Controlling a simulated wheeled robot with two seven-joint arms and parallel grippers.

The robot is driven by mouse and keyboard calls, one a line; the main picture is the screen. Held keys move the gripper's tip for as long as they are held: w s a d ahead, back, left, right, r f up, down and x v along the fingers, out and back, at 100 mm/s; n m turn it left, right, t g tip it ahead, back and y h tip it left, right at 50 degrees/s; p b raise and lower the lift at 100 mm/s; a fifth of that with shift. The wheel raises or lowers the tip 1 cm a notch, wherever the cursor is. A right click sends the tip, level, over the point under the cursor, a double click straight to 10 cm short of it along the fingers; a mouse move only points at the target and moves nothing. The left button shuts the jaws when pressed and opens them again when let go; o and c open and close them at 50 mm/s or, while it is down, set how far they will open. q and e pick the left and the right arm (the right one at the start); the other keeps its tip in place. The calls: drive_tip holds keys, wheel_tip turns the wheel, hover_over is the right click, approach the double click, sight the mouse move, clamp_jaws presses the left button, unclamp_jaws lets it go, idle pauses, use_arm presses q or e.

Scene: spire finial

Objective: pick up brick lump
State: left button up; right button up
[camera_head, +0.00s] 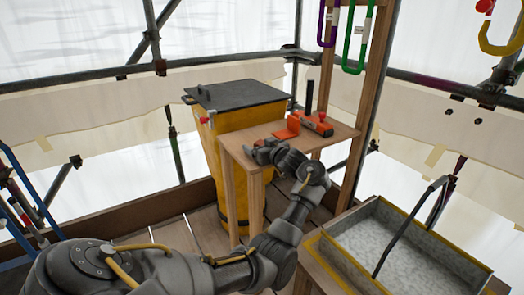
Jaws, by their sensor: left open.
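A small orange-red piece (288,130), which may be the brick lump, lies on the small wooden table (338,133). It is partly overlapped by another orange tool (316,124) with a dark upright post behind it. My left arm comes in from the lower left and bends up to the table. My left gripper (262,148) is open at the table's front left edge, just in front of the orange-red piece. The fingertips are small and dark here, and I cannot tell whether they touch anything. My right gripper is not in view.
A yellow bin (238,118) with a dark lid (240,93) stands behind the table. A grey metal trough (400,250) with a dark hose stands at the lower right.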

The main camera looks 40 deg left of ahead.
sight(259, 140)
use_arm(q)
drive_tip(key=shift+a, duration=0.25)
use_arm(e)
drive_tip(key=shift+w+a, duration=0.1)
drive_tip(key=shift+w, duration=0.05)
use_arm(q)
drive_tip(key=shift+c, duration=0.4)
drive_tip(key=c, duration=1)
drive_tip(key=shift+r, duration=0.15)
drive_tip(key=shift+c, duration=0.2)
